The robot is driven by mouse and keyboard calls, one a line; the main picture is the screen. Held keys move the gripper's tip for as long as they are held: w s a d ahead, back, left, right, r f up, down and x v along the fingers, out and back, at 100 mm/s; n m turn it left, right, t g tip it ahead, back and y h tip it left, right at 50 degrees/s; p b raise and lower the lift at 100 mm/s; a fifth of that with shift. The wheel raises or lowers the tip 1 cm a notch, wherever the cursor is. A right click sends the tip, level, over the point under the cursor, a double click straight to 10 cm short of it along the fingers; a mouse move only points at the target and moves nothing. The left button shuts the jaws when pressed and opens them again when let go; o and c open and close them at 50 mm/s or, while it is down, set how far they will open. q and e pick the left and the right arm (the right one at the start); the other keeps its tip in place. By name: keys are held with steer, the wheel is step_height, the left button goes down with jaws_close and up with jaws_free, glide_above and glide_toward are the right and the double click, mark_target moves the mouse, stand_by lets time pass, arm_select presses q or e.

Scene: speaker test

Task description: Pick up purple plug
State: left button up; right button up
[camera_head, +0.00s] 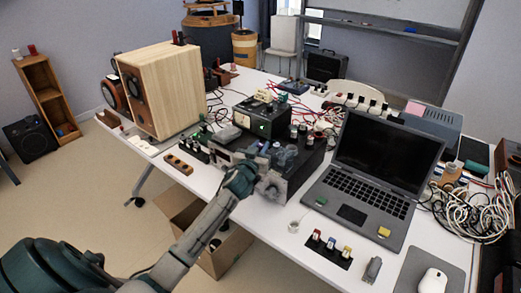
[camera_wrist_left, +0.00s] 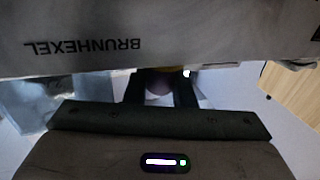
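My left gripper (camera_head: 268,168) reaches over the white table to the front of a black amplifier-like box (camera_head: 304,168). In the left wrist view its two dark fingers (camera_wrist_left: 160,90) stand apart. A dim, rounded, purplish shape (camera_wrist_left: 158,84) shows between or beyond them; I cannot tell whether it is the purple plug or whether the fingers touch it. In the head view I cannot make out a purple plug for certain; the gripper hides part of the box's front. My right gripper is not in view.
An open laptop (camera_head: 378,165) stands right of the gripper. Short red, blue and yellow plugs (camera_head: 330,245) stand in a black strip at the front. A wooden speaker (camera_head: 165,88) stands at the left. A grey panel lettered BRUNHEXEL (camera_wrist_left: 90,45) fills the top of the wrist view.

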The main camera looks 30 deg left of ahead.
arm_select(q)
steer(key=c, duration=0.3)
steer(key=shift+r, duration=0.1)
